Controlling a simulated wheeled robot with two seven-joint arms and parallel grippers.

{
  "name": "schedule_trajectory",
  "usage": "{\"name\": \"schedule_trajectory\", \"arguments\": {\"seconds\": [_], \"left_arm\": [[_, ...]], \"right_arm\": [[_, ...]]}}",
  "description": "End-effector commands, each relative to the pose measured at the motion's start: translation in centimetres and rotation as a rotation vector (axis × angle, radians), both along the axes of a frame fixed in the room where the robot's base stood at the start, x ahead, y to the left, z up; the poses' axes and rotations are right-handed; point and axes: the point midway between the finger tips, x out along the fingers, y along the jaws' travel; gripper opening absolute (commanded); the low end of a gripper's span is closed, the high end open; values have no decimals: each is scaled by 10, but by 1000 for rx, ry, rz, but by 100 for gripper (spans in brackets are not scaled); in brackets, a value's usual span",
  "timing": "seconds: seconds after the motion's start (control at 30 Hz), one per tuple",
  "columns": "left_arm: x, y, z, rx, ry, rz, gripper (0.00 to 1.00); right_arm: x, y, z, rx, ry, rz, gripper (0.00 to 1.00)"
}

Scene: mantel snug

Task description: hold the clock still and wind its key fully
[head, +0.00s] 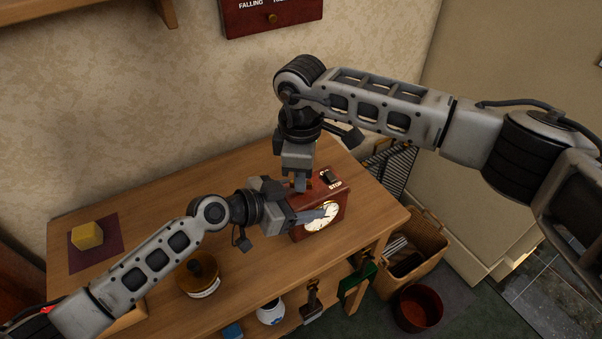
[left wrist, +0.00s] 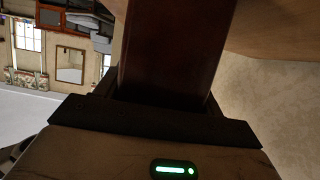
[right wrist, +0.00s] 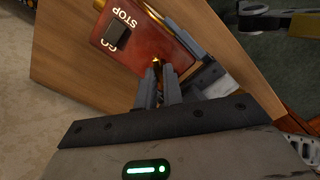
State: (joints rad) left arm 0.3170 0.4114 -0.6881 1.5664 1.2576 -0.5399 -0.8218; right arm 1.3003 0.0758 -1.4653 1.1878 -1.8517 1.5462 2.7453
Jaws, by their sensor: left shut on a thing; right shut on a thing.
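The clock (head: 341,203) is a red-brown wooden box with a round cream dial, standing upright near the wooden cabinet's right end. Its top carries a black switch (right wrist: 117,35) between the words GO and STOP. My left gripper (head: 304,214) is shut on the clock's body from the left, one finger crossing in front of the dial. In the left wrist view the dark clock body (left wrist: 165,60) fills the jaws. My right gripper (head: 301,187) points down at the clock's top and is shut on the key. A bit of brass (right wrist: 185,65) shows by its fingertips; the key is mostly hidden.
A yellow block (head: 87,236) sits on a purple mat at the cabinet's left. A dark round jar (head: 203,272) stands near its front edge, close to my left arm. A wicker basket (head: 412,262) and a red bucket (head: 418,308) stand on the floor at the right.

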Motion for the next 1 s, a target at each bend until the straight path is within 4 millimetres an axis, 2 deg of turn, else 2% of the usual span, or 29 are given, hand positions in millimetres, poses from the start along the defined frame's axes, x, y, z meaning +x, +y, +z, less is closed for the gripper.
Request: {"name": "schedule_trajectory", "arguments": {"seconds": [0.4, 1.0], "left_arm": [[0, 2, -3, 6, 4, 2, 31], [0, 3, -3, 6, 4, 3, 31]], "right_arm": [[2, -2, 2, -2, -4, -219, 0], [2, -2, 2, -3, -4, -256, 0]]}}
